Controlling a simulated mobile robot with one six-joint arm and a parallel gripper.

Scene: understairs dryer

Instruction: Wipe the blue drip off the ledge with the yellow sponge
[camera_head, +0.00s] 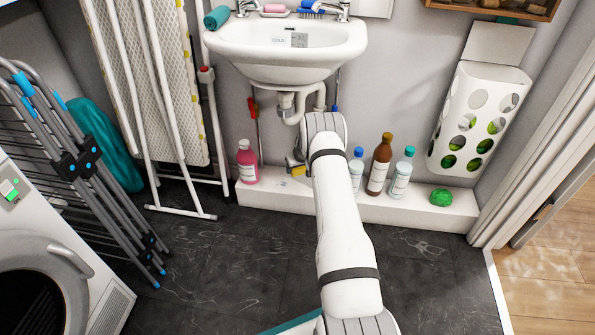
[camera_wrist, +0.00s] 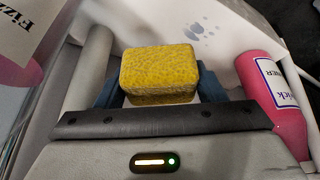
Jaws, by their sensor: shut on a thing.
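The yellow sponge (camera_wrist: 162,72) is clamped between the fingers of my gripper (camera_wrist: 165,95) in the wrist view. In the head view the sponge (camera_head: 298,171) shows as a small yellow patch over the white ledge (camera_head: 405,208), beside the far end of my arm. The blue drip (camera_wrist: 198,31) shows in the wrist view as several small blue-grey spots on the ledge, just beyond and right of the sponge. The sponge and the spots look apart. I cannot tell whether the sponge touches the ledge. My arm hides part of the ledge in the head view.
A pink bottle (camera_head: 247,162) stands on the ledge to the left, close to my gripper's right side in the wrist view (camera_wrist: 270,95). A blue-capped bottle (camera_head: 356,170), a brown bottle (camera_head: 379,166) and a teal-capped bottle (camera_head: 402,174) stand to the right. The sink (camera_head: 285,50) and its pipes hang above.

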